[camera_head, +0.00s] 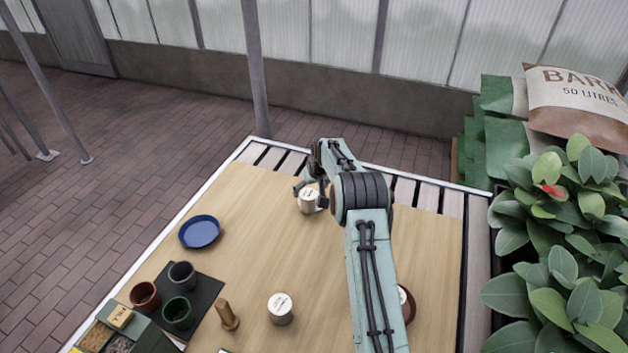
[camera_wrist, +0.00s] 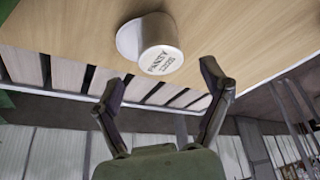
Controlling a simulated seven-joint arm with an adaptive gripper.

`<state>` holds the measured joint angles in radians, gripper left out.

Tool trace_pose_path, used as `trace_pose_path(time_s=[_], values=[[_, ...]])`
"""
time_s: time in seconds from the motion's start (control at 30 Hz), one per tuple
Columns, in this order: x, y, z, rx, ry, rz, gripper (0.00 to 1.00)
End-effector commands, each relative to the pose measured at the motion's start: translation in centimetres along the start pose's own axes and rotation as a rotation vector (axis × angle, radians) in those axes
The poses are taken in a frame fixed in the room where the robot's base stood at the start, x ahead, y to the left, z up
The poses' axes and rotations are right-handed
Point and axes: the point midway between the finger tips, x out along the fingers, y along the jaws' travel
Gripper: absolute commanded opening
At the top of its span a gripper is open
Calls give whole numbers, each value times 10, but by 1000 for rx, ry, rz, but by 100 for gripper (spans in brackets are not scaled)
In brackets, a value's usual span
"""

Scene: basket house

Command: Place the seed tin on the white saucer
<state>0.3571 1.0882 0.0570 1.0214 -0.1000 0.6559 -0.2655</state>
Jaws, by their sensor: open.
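A white seed tin (camera_head: 308,202) stands upright on the far part of the table, with dark print on its lid. The wrist view shows this tin (camera_wrist: 162,45) with a label reading PANSY. My gripper (camera_head: 311,193) is at the tin in the head view. In the wrist view my open gripper (camera_wrist: 159,74) has its fingers apart, with the tin just beyond the gap between the tips.
Another white tin (camera_head: 280,308) stands nearer. A brown round dish (camera_head: 408,305) with something pale is partly hidden by my arm. A blue saucer (camera_head: 199,232), several pots on a dark mat (camera_head: 205,290) and a wooden peg (camera_head: 227,315) are left. The table's middle is clear.

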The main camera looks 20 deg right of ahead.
Motion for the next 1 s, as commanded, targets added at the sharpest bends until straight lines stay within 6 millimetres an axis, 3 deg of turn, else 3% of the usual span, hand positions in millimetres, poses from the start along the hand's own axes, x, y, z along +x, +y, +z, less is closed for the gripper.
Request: trace_pose_path(time_s=[0.2, 0.57, 0.67, 0.77, 0.83, 0.97, 1.0], values=[[-48, 0, 0, 1, 0, 1, 78], [-73, -3, 1, -1, -5, -1, 78], [-97, -19, 5, -12, -23, -9, 78], [-143, -51, 24, -29, -68, -24, 78], [-183, -79, 50, -42, -110, -36, 78], [-250, -125, 121, -60, -197, -54, 78], [-267, -137, 147, -64, -223, -59, 78]])
